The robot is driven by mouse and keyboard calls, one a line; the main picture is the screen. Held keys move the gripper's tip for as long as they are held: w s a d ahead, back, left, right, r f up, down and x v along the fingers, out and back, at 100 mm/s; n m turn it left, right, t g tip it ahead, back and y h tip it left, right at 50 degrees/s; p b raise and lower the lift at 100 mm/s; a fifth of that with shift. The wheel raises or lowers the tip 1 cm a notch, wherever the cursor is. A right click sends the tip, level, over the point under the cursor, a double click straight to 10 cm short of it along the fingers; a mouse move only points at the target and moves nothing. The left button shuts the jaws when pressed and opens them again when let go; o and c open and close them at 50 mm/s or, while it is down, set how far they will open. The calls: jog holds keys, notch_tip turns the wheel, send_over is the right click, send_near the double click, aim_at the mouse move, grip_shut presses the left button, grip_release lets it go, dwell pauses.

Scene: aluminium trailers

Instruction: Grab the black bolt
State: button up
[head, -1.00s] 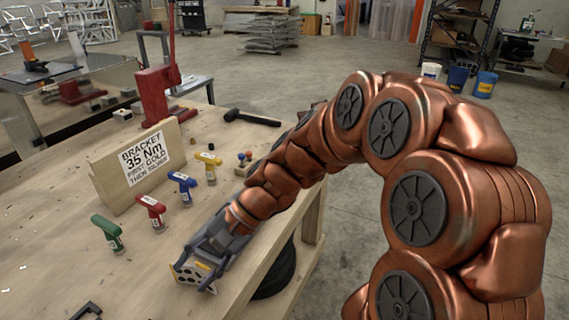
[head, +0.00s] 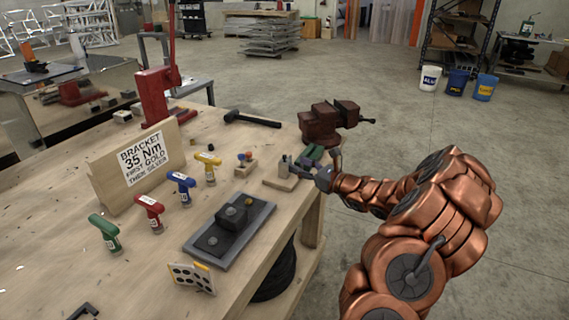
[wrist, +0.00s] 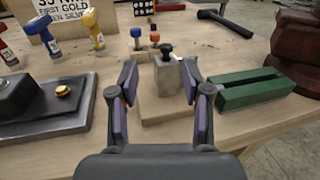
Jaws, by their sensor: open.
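The black bolt (wrist: 167,49) stands upright, head up, on a small grey metal block (wrist: 166,75) on a wooden base (wrist: 150,108) in the wrist view. My gripper (wrist: 159,78) is open, with its two purple-padded fingers on either side of the block in that picture. Nothing is held. I cannot tell the exact distance to the block. In the head view my gripper (head: 306,171) is at the right edge of the bench, just right of the wooden base (head: 277,181). The bolt is too small there to make out clearly.
A green slotted block (wrist: 250,88) lies close right of the base. A dark plate (wrist: 60,124) with a gold bolt (wrist: 63,91) is to the left. A red vise (head: 320,127) stands behind. Coloured T-handled tools and a sign (head: 143,160) stand farther left.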

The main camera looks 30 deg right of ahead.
aim_at(285, 156)
jog(key=shift+d+f+m+h, duration=0.25)
jog(key=shift+d+m+h, duration=0.05)
jog(key=shift+d, duration=0.25)
jog(key=shift+w, duration=0.3)
jog(key=p+x, duration=0.1)
jog(key=x, duration=0.3)
jog(key=p+x, duration=0.1)
jog(key=x, duration=0.1)
jog(key=shift+w+a+r+p, duration=0.1)
jog(key=shift+a+r+p, duration=0.05)
jog(key=shift+a+p, duration=0.25)
jog(key=shift+w, duration=0.3)
grip_shut()
